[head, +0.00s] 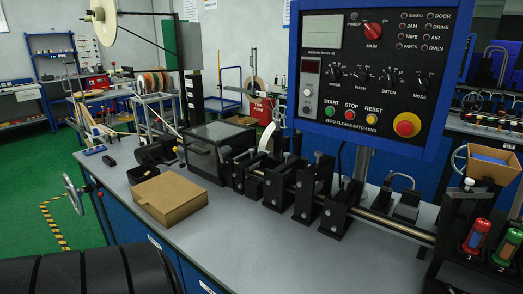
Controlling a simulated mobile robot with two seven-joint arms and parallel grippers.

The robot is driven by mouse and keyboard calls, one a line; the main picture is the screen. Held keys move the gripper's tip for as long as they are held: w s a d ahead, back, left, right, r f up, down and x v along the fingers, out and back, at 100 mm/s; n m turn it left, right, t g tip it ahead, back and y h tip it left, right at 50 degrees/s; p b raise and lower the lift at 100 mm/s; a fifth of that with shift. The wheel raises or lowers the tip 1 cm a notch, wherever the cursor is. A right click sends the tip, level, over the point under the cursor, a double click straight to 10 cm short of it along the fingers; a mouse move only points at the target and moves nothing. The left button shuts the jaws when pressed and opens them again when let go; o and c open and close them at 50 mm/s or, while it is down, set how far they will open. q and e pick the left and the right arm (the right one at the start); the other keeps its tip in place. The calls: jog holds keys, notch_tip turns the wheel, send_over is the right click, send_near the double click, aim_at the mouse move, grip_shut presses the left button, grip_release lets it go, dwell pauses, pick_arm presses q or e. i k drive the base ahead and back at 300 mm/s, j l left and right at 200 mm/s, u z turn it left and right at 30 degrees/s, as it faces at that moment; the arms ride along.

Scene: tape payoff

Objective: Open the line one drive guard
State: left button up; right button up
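A dark box-shaped guard with a clear top panel (218,132) sits on the grey bench, left of the row of black roller stands. Its lid looks closed. It appears to be the drive guard, though I can read no label on it. A black motor-like cylinder (154,152) stands against its left side. Neither of my grippers is in view.
A closed brown cardboard box (170,197) lies on the bench in front of the guard. A control panel (366,70) hangs over the bench at right. A handwheel (74,194) stands at the bench's left edge. The front bench surface (250,245) is clear.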

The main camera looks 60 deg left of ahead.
aim_at(201, 154)
jog(key=u, duration=2.3)
jog(key=i+j, duration=0.4)
jog(key=i+j+z, duration=0.25)
jog(key=j+z, duration=0.3)
jog(key=i+j+z, duration=0.25)
jog(key=k+j, duration=0.05)
jog(key=k, duration=0.05)
